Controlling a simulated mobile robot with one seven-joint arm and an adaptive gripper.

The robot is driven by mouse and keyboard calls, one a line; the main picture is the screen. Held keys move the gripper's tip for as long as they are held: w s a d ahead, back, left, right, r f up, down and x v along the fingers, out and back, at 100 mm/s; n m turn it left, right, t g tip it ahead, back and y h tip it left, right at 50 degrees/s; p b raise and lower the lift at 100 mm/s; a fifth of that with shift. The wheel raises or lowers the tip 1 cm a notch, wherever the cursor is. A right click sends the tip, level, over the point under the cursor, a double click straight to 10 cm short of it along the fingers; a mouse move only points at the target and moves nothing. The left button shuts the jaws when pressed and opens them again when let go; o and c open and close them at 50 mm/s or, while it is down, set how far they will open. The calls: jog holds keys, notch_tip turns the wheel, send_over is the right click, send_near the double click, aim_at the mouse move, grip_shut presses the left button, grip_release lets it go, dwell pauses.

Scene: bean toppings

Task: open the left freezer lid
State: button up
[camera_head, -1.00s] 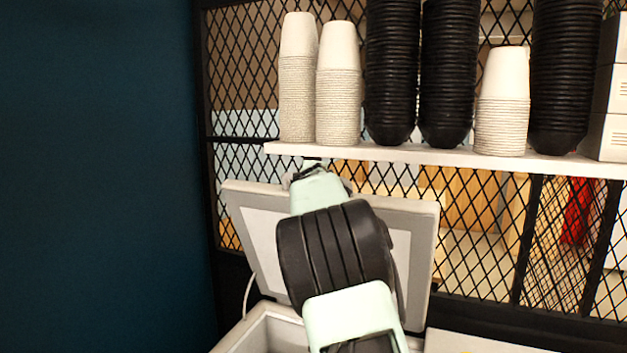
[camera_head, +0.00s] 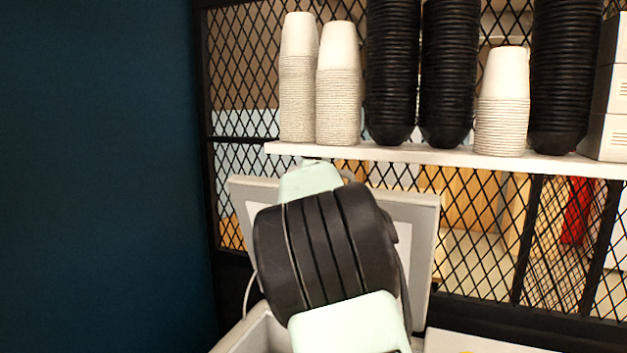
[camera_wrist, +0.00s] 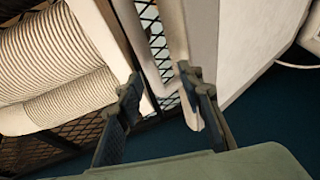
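The left freezer lid (camera_head: 426,225) is raised and stands nearly upright behind my arm in the head view. Its grey frame and pale inner panel show on both sides of the arm. The freezer rim (camera_head: 243,335) below it is open to view. In the wrist view, my gripper (camera_wrist: 160,82) has its two dark fingers apart, with the lid's edge close to the right finger. The lid's pale face (camera_wrist: 247,50) fills the upper right there. I cannot tell whether the fingers touch the lid. In the head view the fingers are hidden behind my wrist.
A white shelf (camera_head: 430,154) runs just above the lid, bearing white cup stacks (camera_head: 338,90) and black bowl stacks (camera_head: 447,75). The cups also show close to the left finger in the wrist view (camera_wrist: 60,60). Black mesh (camera_head: 485,240) stands behind; a dark blue wall (camera_head: 95,180) is left.

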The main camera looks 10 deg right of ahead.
jog(key=v, duration=0.7)
jog(key=shift+s, duration=0.2)
jog(key=shift+r, duration=0.1)
jog(key=s+d+f+m+g+y+b, duration=0.15)
jog(key=s+d+f+m+g, duration=0.25)
jog(key=s+f+m, duration=0.9)
jog(key=s+a+f+g, duration=0.2)
jog(key=s+a+f, duration=0.1)
jog(key=s, duration=0.8)
jog(key=s+a+f+m+g+y+p, duration=0.1)
jog(key=s+a+f+g, duration=0.1)
jog(key=s, duration=0.8)
jog(key=s+a+f+g+y, duration=0.1)
jog(key=s+a+f, duration=0.2)
jog(key=s, duration=0.8)
jog(key=shift+s+a+f+g, duration=0.3)
jog(key=shift+a+f+g, duration=0.1)
jog(key=shift+a, duration=0.55)
